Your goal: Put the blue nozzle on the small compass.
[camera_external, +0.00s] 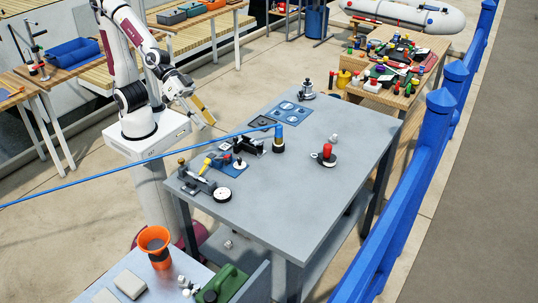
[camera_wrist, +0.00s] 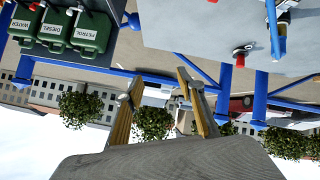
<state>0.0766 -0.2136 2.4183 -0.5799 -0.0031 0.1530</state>
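The blue nozzle (camera_external: 278,132) stands upright on a dark round base with a yellowish band, near the middle of the grey table (camera_external: 300,200). A thin blue line runs from it to the left picture edge. A small round piece with a white face and dark rim (camera_external: 222,194), at the table's near left corner, may be the small compass; I cannot tell surely. My gripper (camera_external: 208,118) hangs beyond the table's left edge, apart from both. In the wrist view its yellowish fingers (camera_wrist: 160,100) are spread with nothing between them.
A red-topped piece (camera_external: 327,153) stands right of the nozzle. A blue tray (camera_external: 290,111) and a metal fitting (camera_external: 306,90) are at the back. Black and yellow fittings (camera_external: 207,166) crowd the left edge. The table's front right is clear. Green cans (camera_wrist: 91,33) show in the wrist view.

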